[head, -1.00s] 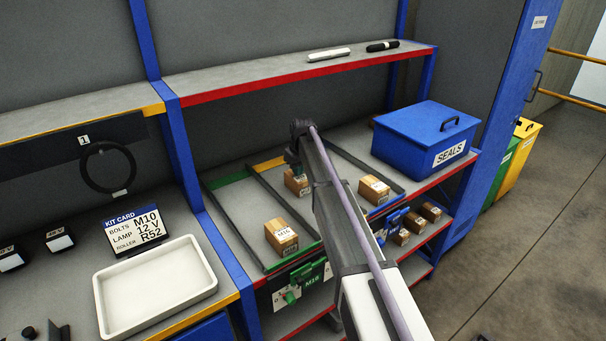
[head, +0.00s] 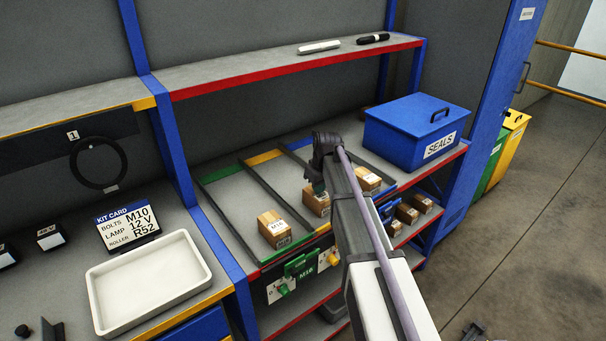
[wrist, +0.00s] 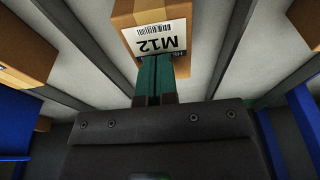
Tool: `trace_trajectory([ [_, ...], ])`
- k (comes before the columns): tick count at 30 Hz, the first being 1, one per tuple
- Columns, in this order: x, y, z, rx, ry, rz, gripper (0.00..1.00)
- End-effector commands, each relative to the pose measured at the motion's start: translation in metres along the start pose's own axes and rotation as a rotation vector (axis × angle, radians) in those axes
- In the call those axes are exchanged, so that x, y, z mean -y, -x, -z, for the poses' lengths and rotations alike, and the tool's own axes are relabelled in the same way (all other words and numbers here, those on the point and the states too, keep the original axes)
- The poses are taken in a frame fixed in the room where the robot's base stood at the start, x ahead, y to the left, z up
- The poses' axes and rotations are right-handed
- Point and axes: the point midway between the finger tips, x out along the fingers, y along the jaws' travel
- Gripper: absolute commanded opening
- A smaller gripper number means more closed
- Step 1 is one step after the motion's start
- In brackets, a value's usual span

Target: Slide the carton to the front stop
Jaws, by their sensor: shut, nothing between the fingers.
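The brown carton with a white M12 label (wrist: 157,38) fills the top middle of the wrist view. In the head view the same carton (head: 314,204) stands in the middle lane, towards its front, partly covered by my arm. My gripper (wrist: 156,62) is shut and holds nothing. Its green fingertips overlap the label's lower edge in the wrist view, at or very near the carton's face; contact is hard to judge. In the head view my gripper (head: 319,187) is just behind or over the carton. The front stop of this lane is mostly hidden by my arm.
A second carton (head: 274,229) stands at the front of the left lane, a third (head: 367,180) in the right lane. Dark dividers (head: 270,200) separate the lanes. The blue SEALS box (head: 415,135) stands to the right. A red-edged shelf (head: 300,64) runs above.

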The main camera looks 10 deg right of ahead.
Motion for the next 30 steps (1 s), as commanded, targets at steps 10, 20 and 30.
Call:
trace_trajectory([
  [10,-0.001,0.001,-0.043,0.015,-0.002,-0.001,0.0],
  [20,-0.001,0.013,-0.04,0.014,-0.003,-0.001,0.0],
  [30,-0.001,0.024,-0.055,0.017,-0.006,0.0,0.0],
])
